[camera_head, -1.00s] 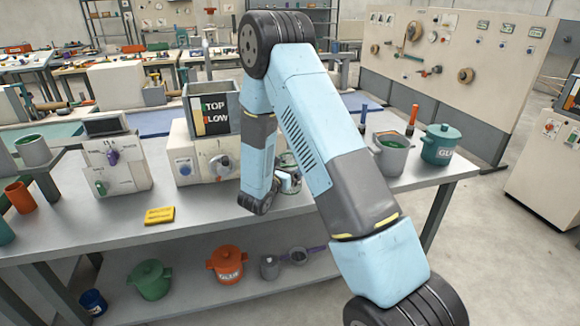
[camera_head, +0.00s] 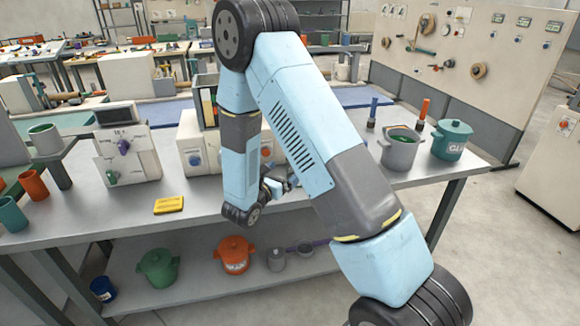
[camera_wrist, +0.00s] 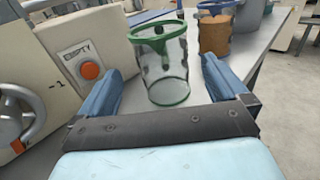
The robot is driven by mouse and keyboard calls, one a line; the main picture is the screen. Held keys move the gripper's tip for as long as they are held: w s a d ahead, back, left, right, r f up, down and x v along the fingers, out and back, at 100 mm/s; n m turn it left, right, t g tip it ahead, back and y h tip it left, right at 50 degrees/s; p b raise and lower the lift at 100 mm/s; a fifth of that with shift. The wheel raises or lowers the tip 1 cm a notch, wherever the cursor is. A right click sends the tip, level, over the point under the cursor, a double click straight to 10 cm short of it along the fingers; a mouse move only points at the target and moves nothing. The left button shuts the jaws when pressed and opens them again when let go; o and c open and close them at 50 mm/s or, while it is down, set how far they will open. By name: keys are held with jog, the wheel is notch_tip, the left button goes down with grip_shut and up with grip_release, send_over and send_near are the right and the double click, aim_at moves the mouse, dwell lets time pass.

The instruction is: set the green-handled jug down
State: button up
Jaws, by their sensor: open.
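The clear glass jug (camera_wrist: 172,78) has a green rim, a green base ring and a green handle. In the wrist view it appears to stand upright on the grey bench (camera_wrist: 252,48), just ahead of and between my fingers. My gripper (camera_wrist: 164,66) is open, with one blue finger on each side of the jug. A gap shows on both sides, so the fingers look clear of it. In the head view my gripper (camera_head: 276,187) is low over the bench, and my arm hides the jug.
A machine with an orange button (camera_wrist: 90,71) stands close left of my gripper. A container with brown contents (camera_wrist: 215,36) stands behind the jug. A grey pot (camera_head: 399,152) and a teal glue pot (camera_head: 452,142) are at the bench's right. A yellow block (camera_head: 168,205) lies near the front edge.

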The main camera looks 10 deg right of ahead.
jog(key=shift+v, duration=0.8)
jog(key=s+d+r+m+g+y, duration=0.1)
jog(key=s+d+r+m+g, duration=1.2)
jog(key=s+r+m, duration=0.35)
jog(key=s+a+r+m+t+y, duration=0.2)
jog(key=s+r+m+t+y, duration=0.1)
jog(key=s+r+m+y, duration=0.2)
jog(key=s+a+r+m+t+y, duration=0.2)
jog(key=s+r+m+y, duration=0.3)
jog(key=s, duration=0.3)
jog(key=shift+s+a+r+t+y, duration=0.4)
jog(key=shift+a+r+y, duration=0.2)
jog(key=shift+r+y, duration=0.25)
